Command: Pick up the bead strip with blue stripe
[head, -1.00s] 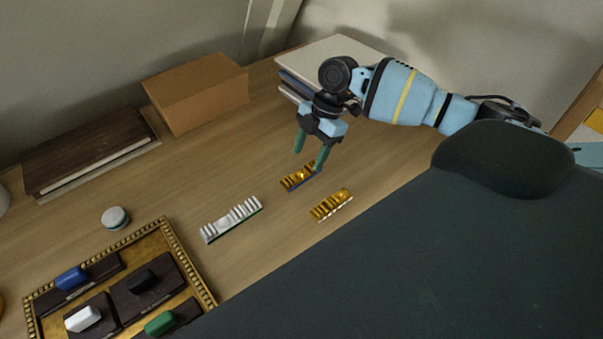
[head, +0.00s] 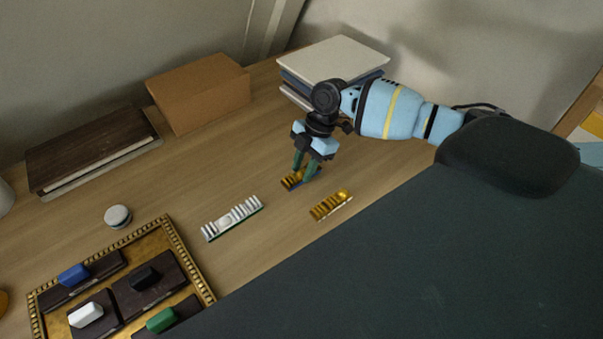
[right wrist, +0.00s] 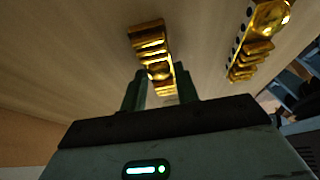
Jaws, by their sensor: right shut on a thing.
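The gold bead strip with blue stripe (head: 289,182) lies on the wooden table below my right gripper (head: 304,175). Its blue edge shows along the lower side. My right gripper's green fingers are shut on this strip, and they cover part of it. In the right wrist view, the strip (right wrist: 150,42) runs up from between the fingers (right wrist: 160,88). A second gold strip with a pale edge (head: 331,205) lies just to the right, and it also shows in the right wrist view (right wrist: 257,38). My left gripper is not in view.
A white bead strip with a green edge (head: 232,219) lies to the left. A gilt-framed tray (head: 191,264) with coloured blocks is at the lower left. A round knob-like thing (head: 118,216), a cardboard box (head: 199,92), a dark book (head: 90,150) and a book stack (head: 335,60) stand behind.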

